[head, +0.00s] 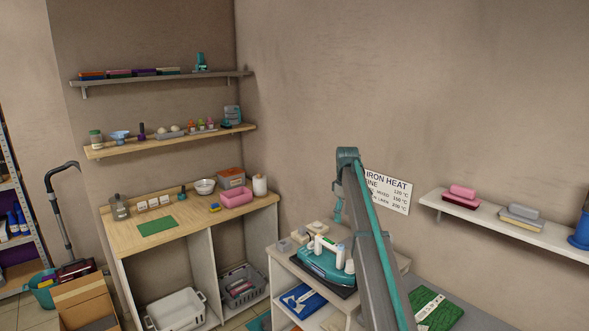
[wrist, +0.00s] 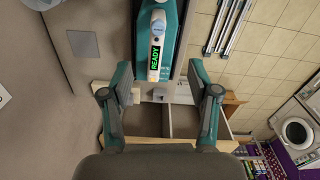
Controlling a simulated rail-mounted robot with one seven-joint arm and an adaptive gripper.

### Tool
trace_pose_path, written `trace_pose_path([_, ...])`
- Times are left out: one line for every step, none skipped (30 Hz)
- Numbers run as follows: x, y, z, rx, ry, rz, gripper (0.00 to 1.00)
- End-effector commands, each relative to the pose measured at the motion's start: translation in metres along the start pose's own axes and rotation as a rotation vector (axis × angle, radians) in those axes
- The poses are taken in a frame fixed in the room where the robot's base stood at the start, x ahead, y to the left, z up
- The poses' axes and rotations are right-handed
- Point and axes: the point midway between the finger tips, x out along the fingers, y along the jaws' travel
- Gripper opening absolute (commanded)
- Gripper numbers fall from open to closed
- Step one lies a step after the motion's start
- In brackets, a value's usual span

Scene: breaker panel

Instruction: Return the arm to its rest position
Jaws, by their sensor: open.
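My gripper (wrist: 160,92) shows in the wrist view with its two teal-and-grey fingers spread wide apart. Nothing is held between the fingertips. Beyond the gap I see part of a wooden-topped unit, at some distance and not touching the fingers. In the head view my grey arm with a teal stripe rises from the lower right to a bend in front of the wall. The gripper itself cannot be made out clearly in the head view.
A wooden workbench (head: 133,240) stands in the corner under two shelves. A small stand holds a teal iron station (head: 326,263) close behind my arm. A wall shelf (head: 487,223) is at the right. A washing machine (wrist: 298,132) shows in the wrist view.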

Motion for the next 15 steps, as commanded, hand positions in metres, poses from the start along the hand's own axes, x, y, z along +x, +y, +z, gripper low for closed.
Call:
trace_pose_path([0.016, -0.01, 0.008, 0.013, -0.002, -0.002, 0.61])
trace_pose_path([0.023, -0.013, 0.011, 0.024, -0.002, -0.002, 0.61])
trace_pose_path([0.032, -0.018, 0.014, 0.036, -0.002, -0.002, 0.61])
trace_pose_path([0.038, -0.021, 0.016, 0.045, -0.001, -0.002, 0.61])
trace_pose_path([0.046, -0.024, 0.019, 0.057, -0.002, -0.002, 0.61])
trace_pose_path([0.056, -0.029, 0.023, 0.07, -0.002, -0.002, 0.61])
trace_pose_path([0.063, -0.033, 0.026, 0.081, -0.002, -0.002, 0.61])
trace_pose_path([0.071, -0.037, 0.03, 0.093, -0.002, -0.002, 0.61])
trace_pose_path([0.083, -0.043, 0.035, 0.109, -0.002, -0.002, 0.61])
trace_pose_path([0.091, -0.048, 0.039, 0.122, -0.002, -0.002, 0.61])
trace_pose_path([0.101, -0.053, 0.043, 0.136, -0.002, -0.002, 0.61])
trace_pose_path([0.113, -0.06, 0.049, 0.155, -0.002, -0.002, 0.61])
trace_pose_path([0.125, -0.068, 0.055, 0.172, -0.003, -0.003, 0.61])
trace_pose_path([0.135, -0.074, 0.061, 0.189, -0.002, -0.002, 0.61])
trace_pose_path([0.152, -0.086, 0.07, 0.216, -0.003, -0.003, 0.61])
